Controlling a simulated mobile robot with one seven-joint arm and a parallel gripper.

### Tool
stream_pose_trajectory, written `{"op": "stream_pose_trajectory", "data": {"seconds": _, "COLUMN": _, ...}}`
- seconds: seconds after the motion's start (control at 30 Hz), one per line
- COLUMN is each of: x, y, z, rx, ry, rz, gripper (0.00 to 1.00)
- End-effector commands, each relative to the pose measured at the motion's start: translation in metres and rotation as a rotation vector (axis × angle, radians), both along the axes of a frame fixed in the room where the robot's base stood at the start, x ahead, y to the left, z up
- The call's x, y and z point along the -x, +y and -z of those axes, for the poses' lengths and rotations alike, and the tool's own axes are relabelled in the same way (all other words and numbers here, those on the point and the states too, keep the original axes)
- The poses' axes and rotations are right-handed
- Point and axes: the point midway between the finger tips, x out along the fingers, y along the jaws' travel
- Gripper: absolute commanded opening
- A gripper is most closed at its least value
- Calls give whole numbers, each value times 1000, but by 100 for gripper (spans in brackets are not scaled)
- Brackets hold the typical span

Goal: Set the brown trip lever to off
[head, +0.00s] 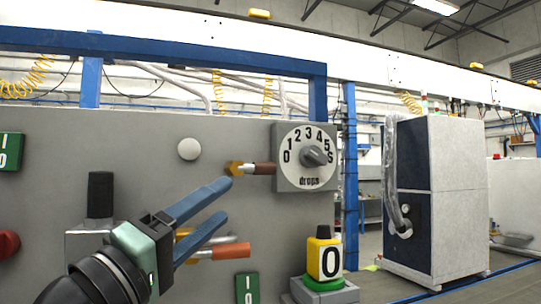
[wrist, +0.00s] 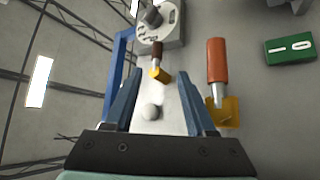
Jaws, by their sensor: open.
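The brown trip lever (head: 264,169) sticks out to the right from a gold hex mount (head: 235,168) on the grey panel, just left of the dial. It also shows in the wrist view (wrist: 157,50), with its gold mount lying between the lines of my two fingertips. My gripper (head: 226,199) is open and empty, its blue fingers just below and left of the lever in the head view. In the wrist view my gripper (wrist: 159,75) points toward the lever, and I see no clear contact. The depth gap cannot be told.
An orange lever (head: 232,251) sits below, near my lower finger. The drops dial (head: 305,157) adjoins the brown lever's tip. A white round knob (head: 189,149) is upper left. A yellow block marked 0 (head: 324,257) and a green plate (head: 247,289) are lower right.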

Motion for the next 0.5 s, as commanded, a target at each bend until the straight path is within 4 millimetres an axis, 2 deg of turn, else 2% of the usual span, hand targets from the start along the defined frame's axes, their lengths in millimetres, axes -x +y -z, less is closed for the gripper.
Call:
{"op": "stream_pose_trajectory", "data": {"seconds": 0.17, "x": -20, "y": -14, "z": -13, "rx": 0, "ry": -1, "rz": 2, "gripper": 56}}
{"op": "stream_pose_trajectory", "data": {"seconds": 0.5, "x": -75, "y": -48, "z": -39, "rx": -2, "ry": -1, "rz": -1, "gripper": 56}}
